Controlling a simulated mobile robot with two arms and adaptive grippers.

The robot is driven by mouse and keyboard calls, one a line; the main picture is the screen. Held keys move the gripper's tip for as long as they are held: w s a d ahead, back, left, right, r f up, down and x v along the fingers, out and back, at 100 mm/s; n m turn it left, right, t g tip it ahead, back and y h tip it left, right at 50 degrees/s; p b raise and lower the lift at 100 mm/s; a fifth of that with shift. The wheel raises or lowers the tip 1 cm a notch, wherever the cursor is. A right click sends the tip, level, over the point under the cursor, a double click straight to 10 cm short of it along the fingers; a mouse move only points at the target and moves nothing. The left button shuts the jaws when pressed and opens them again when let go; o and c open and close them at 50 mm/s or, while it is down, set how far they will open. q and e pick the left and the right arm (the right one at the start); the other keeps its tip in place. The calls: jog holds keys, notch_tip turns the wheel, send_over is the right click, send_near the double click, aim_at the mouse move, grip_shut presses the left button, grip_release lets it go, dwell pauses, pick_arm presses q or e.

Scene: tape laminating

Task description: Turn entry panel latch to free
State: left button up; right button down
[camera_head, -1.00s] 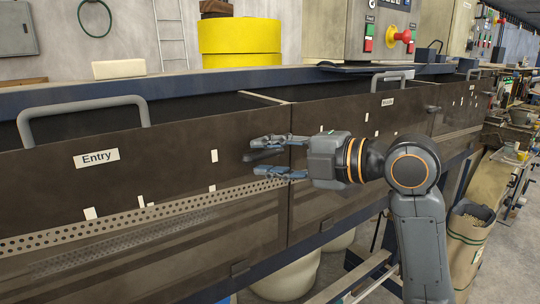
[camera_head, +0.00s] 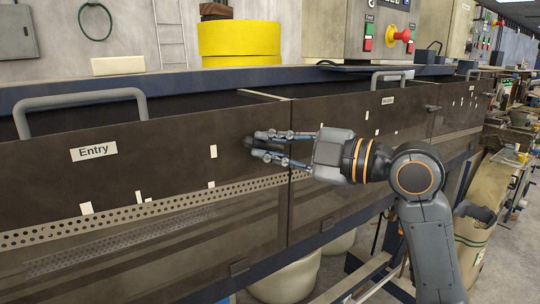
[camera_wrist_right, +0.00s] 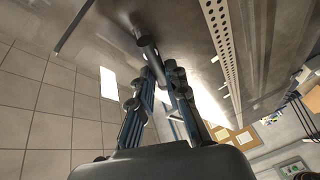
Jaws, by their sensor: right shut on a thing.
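The entry panel (camera_head: 60,180) is a dark brown board with a white "Entry" label and a grey handle on top. Its latch (camera_head: 248,142) is a small dark knob with a short bar near the panel's right edge. My right gripper (camera_head: 258,146) comes from the right, its fingers closed on the latch bar and partly hiding it. In the right wrist view the latch (camera_wrist_right: 146,44) is a dark rod standing out from the panel, with the fingertips (camera_wrist_right: 160,76) against its near end. My left gripper is out of view.
A second panel (camera_head: 340,165) with a handle and a similar latch adjoins at the right. A yellow roll (camera_head: 240,38) stands behind the panels. Control boxes with a red knob (camera_head: 398,36) are at the back. The aisle at the right has brown sacks.

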aim_at(266, 120)
jog(key=m, duration=0.1)
jog(key=m+t+y+b, duration=0.1)
jog(key=m, duration=0.2)
jog(key=shift+w+d+r+y+b, duration=0.2)
jog(key=shift+d+r+y+b, duration=0.1)
jog(key=m, duration=0.1)
jog(key=m+t, duration=0.1)
jog(key=m, duration=0.1)
jog(key=shift+w+d+r+t, duration=0.15)
jog(key=shift+d+r+t, duration=0.1)
jog(key=shift+t, duration=0.15)
jog(key=m, duration=0.1)
jog(key=m+t, duration=0.1)
jog(key=m, duration=0.1)
jog(key=shift+w+d+r+m, duration=0.15)
jog(key=shift+w+d+m, duration=0.1)
jog(key=shift+m, duration=0.15)
jog(key=shift+w+d+m+t+h+p, duration=0.1)
jog(key=shift+d+m+t+h+p, duration=0.1)
jog(key=shift+m+t+p, duration=0.75)
jog(key=shift+w+d+m+t+h+p, duration=0.15)
jog(key=shift+m+t, duration=0.4)
jog(key=shift+m, duration=1.3)
jog(key=c, duration=1.3)
grip_release()
jog(key=shift+c, duration=0.2)
